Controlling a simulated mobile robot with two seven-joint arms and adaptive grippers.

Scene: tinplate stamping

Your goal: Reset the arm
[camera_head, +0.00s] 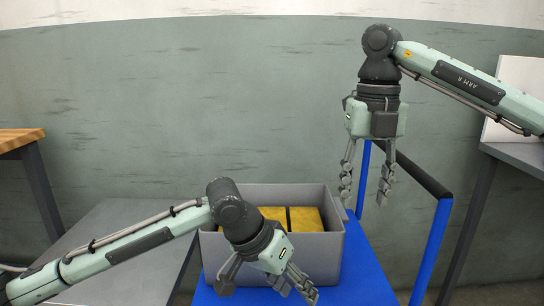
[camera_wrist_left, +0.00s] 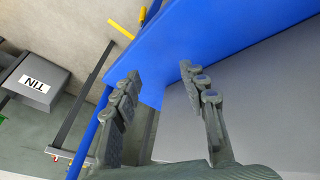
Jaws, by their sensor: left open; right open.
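My left gripper (camera_head: 266,291) hangs low in front of the grey bin in the head view, with its fingers spread and nothing between them. It hides part of the bin's front. In the left wrist view its open fingers (camera_wrist_left: 160,72) are over a blue surface (camera_wrist_left: 230,25) and a grey surface. My right gripper (camera_head: 364,199) points down in the air to the right of the bin, beside the black handle bar. Its two fingers are apart and empty.
The grey bin (camera_head: 331,255) holds yellow pieces (camera_head: 306,220) and stands on a blue cart (camera_head: 366,280) with a black handle bar (camera_head: 425,175). A grey table (camera_head: 120,220) is at left. The left wrist view shows a box labelled TIN (camera_wrist_left: 36,83).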

